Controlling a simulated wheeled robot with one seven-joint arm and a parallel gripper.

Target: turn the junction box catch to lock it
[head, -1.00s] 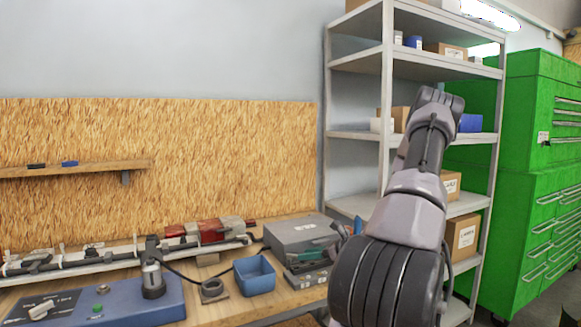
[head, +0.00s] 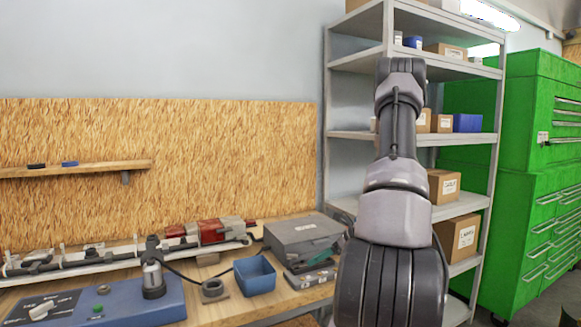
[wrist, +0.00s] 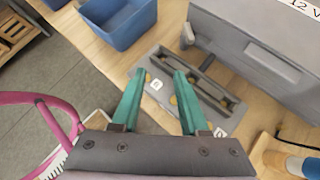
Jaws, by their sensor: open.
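My gripper (wrist: 158,76) is open and empty in the wrist view. Its two teal fingers point at a grey slotted tray (wrist: 212,88) with small lettered tags, and part of the tray lies between and beyond them. A trailer frame (head: 125,260) lies along the back of the bench. It carries small dark and grey fittings and a red-and-grey unit (head: 210,232). I cannot tell which fitting is the junction box or how its catch is turned.
A grey case marked 12 V (wrist: 255,45) stands beside the tray. A blue bin (head: 254,275), a grey ring block (head: 213,290) and a blue control panel (head: 110,305) sit on the bench. A pink-framed object (wrist: 50,120) is below left in the wrist view. Shelving stands right.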

